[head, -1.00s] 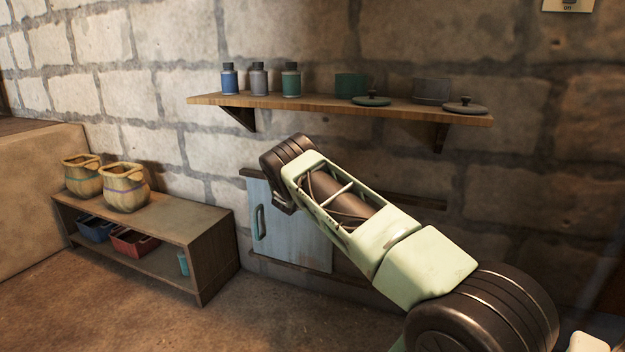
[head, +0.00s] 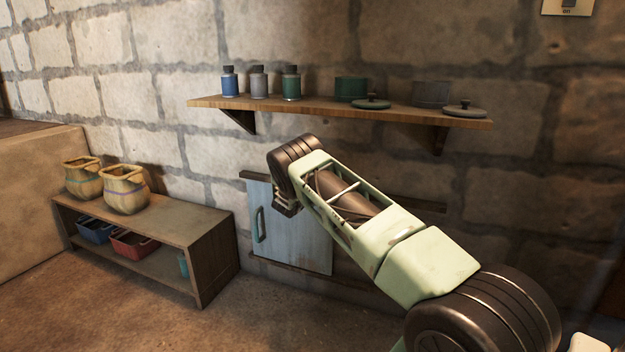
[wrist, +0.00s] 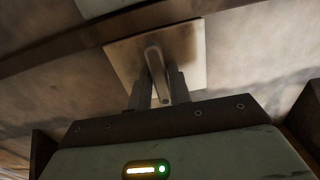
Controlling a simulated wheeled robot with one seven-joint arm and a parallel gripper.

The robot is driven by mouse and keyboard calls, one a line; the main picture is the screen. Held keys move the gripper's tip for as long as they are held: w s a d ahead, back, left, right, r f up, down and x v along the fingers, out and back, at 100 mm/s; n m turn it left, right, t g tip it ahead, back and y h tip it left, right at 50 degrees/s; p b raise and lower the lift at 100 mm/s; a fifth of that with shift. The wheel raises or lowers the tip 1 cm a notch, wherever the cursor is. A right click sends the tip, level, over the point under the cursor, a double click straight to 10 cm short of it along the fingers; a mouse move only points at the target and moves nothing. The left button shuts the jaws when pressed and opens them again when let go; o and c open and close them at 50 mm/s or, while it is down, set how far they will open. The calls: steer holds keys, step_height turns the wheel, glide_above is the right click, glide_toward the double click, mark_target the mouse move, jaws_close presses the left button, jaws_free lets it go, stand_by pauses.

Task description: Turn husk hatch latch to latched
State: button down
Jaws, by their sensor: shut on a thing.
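The husk hatch latch (wrist: 154,60) shows in the wrist view as a grey lever on a pale square plate (wrist: 188,50). My gripper (wrist: 160,90) is shut on the lever, with one finger on each side of it. The lever leans slightly, its upper end to the left. In the head view, a pale blue hatch door (head: 305,242) with a dark upright handle (head: 260,225) is low on the stone wall. My arm covers part of the door, and the latch is hidden there.
A wooden wall shelf (head: 330,112) with bottles and pots runs above my arm. A low wooden bench (head: 190,222) with two yellowish jars (head: 125,188) stands left of the hatch. Dark rails (head: 300,275) run above and below the door. The floor in front is clear.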

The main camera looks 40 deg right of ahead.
steer(key=shift+n, duration=0.3)
steer(key=c, duration=1.4)
jaws_free()
steer(key=shift+a, duration=0.1)
steer(key=p+v, duration=0.3)
steer(key=v, duration=1.4)
steer(key=shift+s+a+f, duration=0.1)
steer(key=shift+s+a, duration=0.05)
